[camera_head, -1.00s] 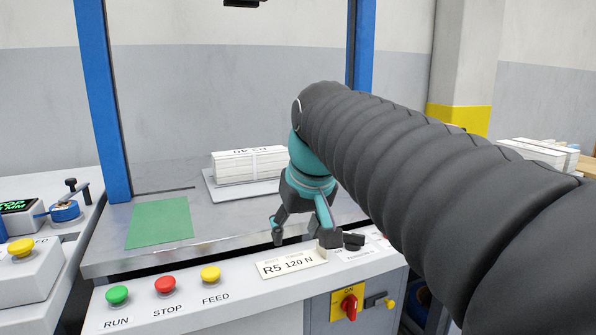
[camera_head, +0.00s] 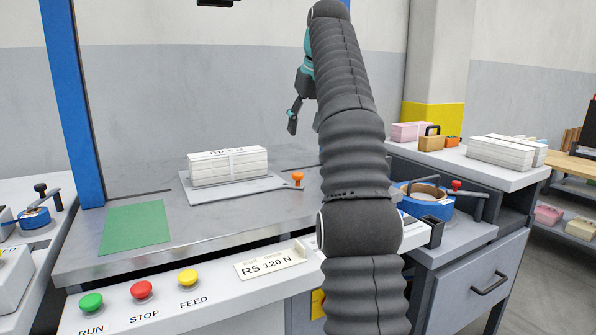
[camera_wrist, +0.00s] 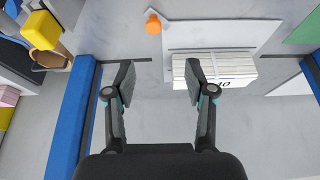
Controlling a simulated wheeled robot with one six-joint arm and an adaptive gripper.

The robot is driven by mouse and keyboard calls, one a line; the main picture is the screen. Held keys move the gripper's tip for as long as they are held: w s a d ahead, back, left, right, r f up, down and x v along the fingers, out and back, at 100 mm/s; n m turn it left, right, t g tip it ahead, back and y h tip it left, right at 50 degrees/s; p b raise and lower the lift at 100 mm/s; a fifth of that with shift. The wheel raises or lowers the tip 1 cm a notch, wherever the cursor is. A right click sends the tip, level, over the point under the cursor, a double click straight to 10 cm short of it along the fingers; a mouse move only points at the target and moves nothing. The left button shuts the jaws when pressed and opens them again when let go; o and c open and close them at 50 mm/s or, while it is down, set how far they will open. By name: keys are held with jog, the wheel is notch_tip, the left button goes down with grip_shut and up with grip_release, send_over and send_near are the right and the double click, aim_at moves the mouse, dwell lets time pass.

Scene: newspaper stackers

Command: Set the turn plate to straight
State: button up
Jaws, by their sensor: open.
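The turn plate (camera_head: 218,194) is a flat grey plate on the metal table, with an orange knob (camera_head: 297,178) on an arm at its right. A strapped white paper bundle (camera_head: 228,166) lies on the plate. In the wrist view the turn plate (camera_wrist: 205,36), the knob (camera_wrist: 153,23) and the bundle (camera_wrist: 228,70) show near the top. My gripper (camera_head: 304,123) is open and empty, raised above the table, with the knob below it in the head view. In the wrist view my gripper (camera_wrist: 158,84) has its fingers spread, apart from the knob.
A green sheet (camera_head: 135,227) lies left on the table. Green, red and yellow buttons (camera_head: 141,290) and an R5 120 N card (camera_head: 270,263) are on the front panel. A blue strap reel (camera_head: 423,203) stands right. A blue post (camera_head: 76,110) rises at left.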

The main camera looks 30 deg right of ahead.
aim_at(298, 174)
jog(key=shift+d+x, duration=0.2)
jog(key=shift+x, duration=2.15)
jog(key=shift+d+x, duration=0.2)
jog(key=shift+x, duration=2.2)
jog(key=shift+d+x, duration=0.2)
jog(key=shift+x, duration=2.15)
jog(key=shift+c, duration=0.3)
grip_shut()
